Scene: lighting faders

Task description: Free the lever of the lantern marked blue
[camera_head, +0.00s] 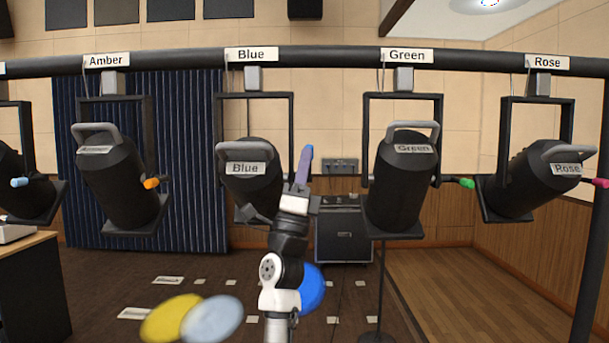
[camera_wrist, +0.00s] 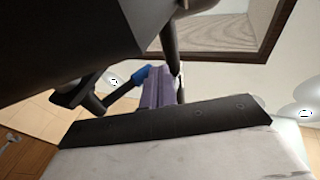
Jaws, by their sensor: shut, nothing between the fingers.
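The blue lantern (camera_head: 247,178) hangs from the overhead bar under a "Blue" label (camera_head: 250,54), and its body carries a "Blue" plate. Its blue lever tip (camera_head: 308,152) shows at the upper end of my gripper (camera_head: 303,168), right of the lantern's yoke. In the wrist view the dark lantern body (camera_wrist: 65,40) fills the upper left. The lever's black shaft and blue tip (camera_wrist: 141,74) lie just left of my purple fingers (camera_wrist: 158,88). My gripper is shut and empty, beside the lever tip. Whether they touch, I cannot tell.
The amber lantern (camera_head: 120,180) hangs to the left, the green (camera_head: 402,180) and rose (camera_head: 535,178) lanterns to the right. The bar (camera_head: 330,60) spans above. A dark cabinet (camera_head: 343,235) stands behind my arm. Open space lies between the blue and green lanterns.

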